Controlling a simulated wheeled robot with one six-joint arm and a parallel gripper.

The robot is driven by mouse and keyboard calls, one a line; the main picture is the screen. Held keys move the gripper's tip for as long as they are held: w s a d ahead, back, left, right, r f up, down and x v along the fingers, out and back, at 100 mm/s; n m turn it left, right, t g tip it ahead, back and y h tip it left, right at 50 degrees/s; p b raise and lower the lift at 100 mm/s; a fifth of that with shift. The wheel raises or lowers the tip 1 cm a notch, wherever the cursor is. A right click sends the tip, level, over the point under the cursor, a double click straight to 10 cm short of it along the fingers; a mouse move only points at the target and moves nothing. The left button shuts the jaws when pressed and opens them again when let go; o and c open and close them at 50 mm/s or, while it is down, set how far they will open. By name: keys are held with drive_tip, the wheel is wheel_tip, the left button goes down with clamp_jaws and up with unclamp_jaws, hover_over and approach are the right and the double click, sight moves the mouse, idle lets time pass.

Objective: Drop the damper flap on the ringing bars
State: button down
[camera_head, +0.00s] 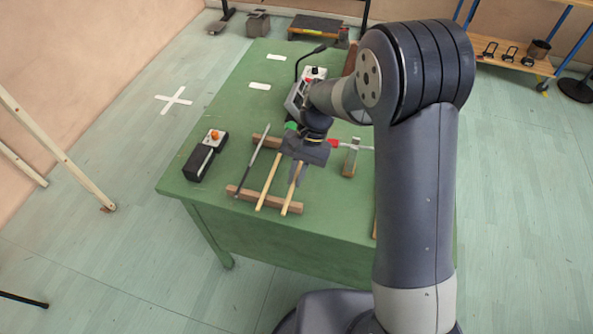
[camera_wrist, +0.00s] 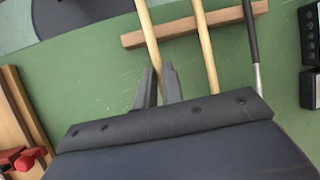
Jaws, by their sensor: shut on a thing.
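Two pale wooden bars and a dark-and-grey rod (camera_head: 247,176) lie side by side across a front wooden rail (camera_head: 283,204) and a back rail (camera_head: 262,139). My gripper (camera_wrist: 159,85) is low over the right wooden bar (camera_head: 286,205), its fingers closed around that bar, which also shows in the wrist view (camera_wrist: 147,28). The left wooden bar (camera_head: 266,193) lies free beside it, and in the wrist view (camera_wrist: 206,45) it is right of the fingers. The far bar ends are hidden by my gripper body. I cannot tell which thing is the damper flap.
Right of my gripper stands a wooden block (camera_head: 349,164) with a metal bracket and a red-tipped rod (camera_head: 334,143). A black box with an orange knob (camera_head: 215,135) sits at the table's left edge. A control box (camera_head: 316,72) stands behind.

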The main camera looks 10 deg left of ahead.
drive_tip(key=shift+f, duration=0.35)
drive_tip(key=shift+f, duration=0.3)
idle(0.4)
drive_tip(key=c, duration=1.5)
unclamp_jaws()
drive_tip(key=shift+o, duration=0.2)
drive_tip(key=v, duration=1.1)
drive_tip(key=shift+s+f, duration=0.1)
drive_tip(key=shift+f, duration=0.1)
